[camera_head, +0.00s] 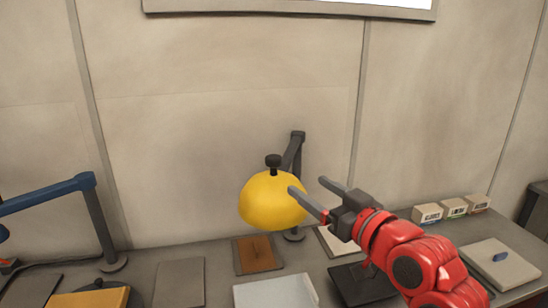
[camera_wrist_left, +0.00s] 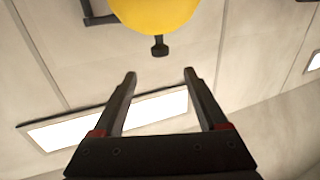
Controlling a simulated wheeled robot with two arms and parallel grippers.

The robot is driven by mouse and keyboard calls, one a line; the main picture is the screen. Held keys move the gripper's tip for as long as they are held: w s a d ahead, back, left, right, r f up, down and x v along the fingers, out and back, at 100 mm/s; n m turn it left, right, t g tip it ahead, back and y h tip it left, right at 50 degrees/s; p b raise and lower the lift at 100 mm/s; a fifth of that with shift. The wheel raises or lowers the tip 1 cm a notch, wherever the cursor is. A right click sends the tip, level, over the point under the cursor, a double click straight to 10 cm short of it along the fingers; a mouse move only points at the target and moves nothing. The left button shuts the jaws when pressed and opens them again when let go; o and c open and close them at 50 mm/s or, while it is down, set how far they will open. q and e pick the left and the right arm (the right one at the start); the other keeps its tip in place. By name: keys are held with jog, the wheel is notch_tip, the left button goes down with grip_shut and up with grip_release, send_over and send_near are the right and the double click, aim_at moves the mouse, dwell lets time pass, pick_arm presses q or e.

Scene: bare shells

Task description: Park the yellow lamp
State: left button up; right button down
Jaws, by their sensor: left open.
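The yellow lamp (camera_head: 268,203) has a round yellow shade with a dark knob (camera_head: 273,161) on top and hangs from a dark jointed arm (camera_head: 297,150) standing on the table. My left gripper (camera_head: 325,199) is open and empty, just right of the shade in the head view. One finger overlaps the shade's right edge there; I cannot tell if it touches. In the left wrist view, the yellow shade (camera_wrist_left: 155,12) and its knob (camera_wrist_left: 158,46) lie beyond the open fingertips (camera_wrist_left: 161,75), with the knob in line with the gap. My right gripper is not in view.
A blue lamp arm (camera_head: 45,194) stands at the left. A brown pad (camera_head: 257,254), a white pad (camera_head: 333,240), a grey pad (camera_head: 180,284) and a yellow pad (camera_head: 88,299) lie on the table. Small boxes (camera_head: 453,208) stand by the wall at right.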

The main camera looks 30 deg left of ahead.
aim_at(278, 163)
pick_arm(q)
jog(key=p+x, duration=0.5)
jog(key=x, duration=0.8)
jog(key=shift+w+a+r, duration=0.15)
jog(key=shift+a, duration=0.2)
jog(key=shift+w+a, duration=0.25)
jog(key=shift+a, duration=0.15)
grip_shut()
dwell(0.3)
